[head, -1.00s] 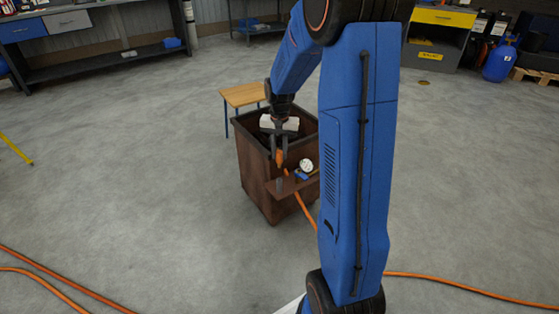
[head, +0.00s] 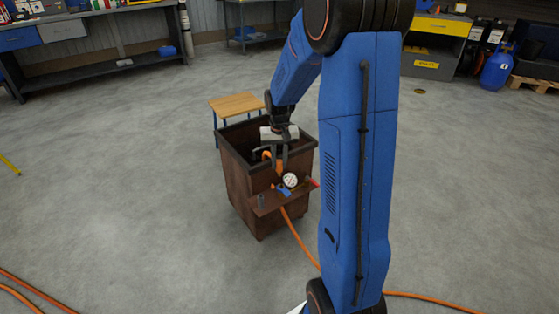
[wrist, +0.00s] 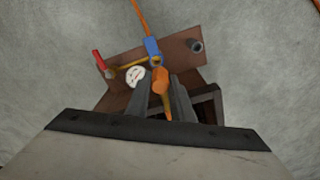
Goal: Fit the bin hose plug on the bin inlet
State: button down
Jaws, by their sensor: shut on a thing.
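My gripper (head: 275,158) is shut on an orange plug (wrist: 160,80), held between the two dark fingers above the front ledge of the brown bin (head: 238,185). A short orange piece curves back from the plug. On the ledge sits a blue fitting (wrist: 153,47) with a brass pipe (wrist: 131,63), a white round gauge (head: 290,180) and a red handle (wrist: 98,60). The plug's lower end appears close to the blue and brass fitting; I cannot tell whether they touch. A grey upright stub (wrist: 195,46) stands at the ledge's other side. Which part is the inlet is unclear.
An orange hose (head: 298,238) runs from the ledge to the floor. A small wooden table (head: 236,103) stands behind the bin. The grey floor around is mostly clear, with more orange hose (head: 30,278) at the left.

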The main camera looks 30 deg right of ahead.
aim_at(281, 169)
jog(key=shift+d, duration=0.3)
jog(key=shift+d+f, duration=0.15)
jog(key=shift+f, duration=1.85)
jog(key=shift+f, duration=2.25)
dwell(1.0)
jog(key=c, duration=1.5)
grip_release()
jog(key=shift+o, duration=0.2)
jog(key=shift+r, duration=0.1)
jog(key=r, duration=1.7)
jog(key=shift+s+r, duration=0.1)
jog(key=shift+s, duration=0.2)
